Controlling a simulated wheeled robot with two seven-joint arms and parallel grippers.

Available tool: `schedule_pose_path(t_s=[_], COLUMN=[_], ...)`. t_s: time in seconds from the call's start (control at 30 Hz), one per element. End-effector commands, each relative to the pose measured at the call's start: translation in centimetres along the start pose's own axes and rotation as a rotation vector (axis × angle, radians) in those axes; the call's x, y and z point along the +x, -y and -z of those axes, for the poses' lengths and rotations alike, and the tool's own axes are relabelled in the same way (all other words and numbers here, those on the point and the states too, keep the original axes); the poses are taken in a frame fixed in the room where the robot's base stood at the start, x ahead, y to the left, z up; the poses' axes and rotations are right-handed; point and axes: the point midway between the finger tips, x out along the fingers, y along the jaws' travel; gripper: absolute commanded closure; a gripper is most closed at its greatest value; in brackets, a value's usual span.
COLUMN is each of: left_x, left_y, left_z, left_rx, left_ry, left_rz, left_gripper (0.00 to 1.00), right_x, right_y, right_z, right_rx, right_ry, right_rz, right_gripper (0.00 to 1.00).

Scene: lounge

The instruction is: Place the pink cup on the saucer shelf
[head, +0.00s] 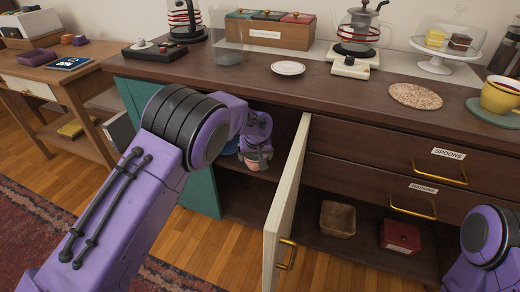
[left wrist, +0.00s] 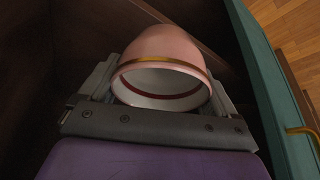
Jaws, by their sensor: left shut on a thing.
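The pink cup (head: 256,165) is between the fingers of my left gripper (head: 254,153), inside the open cabinet under the counter. In the left wrist view the cup (left wrist: 166,52) fills the space between both fingers, its white inside and gold-banded rim facing the camera. A dark shelf (head: 262,172) lies inside the cabinet, just below the cup. I cannot tell whether the cup touches it. A blue item (head: 230,147) shows beside the gripper, mostly hidden by my arm. My right arm shows at the lower right; its gripper is out of frame.
An open cream door (head: 288,205) stands close to the right of my left gripper. A teal panel (head: 197,180) bounds the left. A small white plate (head: 288,68) lies on the counter. A basket (head: 338,218) and red box (head: 400,236) sit low right.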

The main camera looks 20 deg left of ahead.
Motion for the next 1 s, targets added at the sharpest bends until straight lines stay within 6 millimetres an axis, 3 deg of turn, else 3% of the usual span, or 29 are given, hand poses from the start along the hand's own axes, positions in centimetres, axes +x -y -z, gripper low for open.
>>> schedule_pose_path(t_s=[0.2,0.5,0.73,0.83,1.0], left_x=[1.8,2.7,3.1,5.3,6.1], left_y=[-1.9,-3.2,-3.5,-3.5,-3.5], left_z=[3.6,6.1,7.0,6.0,5.7], left_rx=[0.000,0.001,0.000,0.001,0.001], left_ry=[0.000,-0.001,-0.003,0.001,-0.002], left_rz=[-0.002,-0.003,-0.002,0.000,-0.001], left_gripper=[0.45,0.45,0.45,0.45,0.45], right_x=[0.9,1.6,2.1,2.8,2.8], right_y=[0.1,0.1,0.2,0.2,0.2], right_z=[-0.4,-0.7,-0.9,-1.2,-1.2], right_rx=[0.000,0.000,0.000,0.000,0.000], right_ry=[0.000,0.000,0.000,0.000,0.000], right_rz=[0.000,0.000,0.000,0.000,0.000], right_gripper=[0.57,0.57,0.57,0.57,0.57])
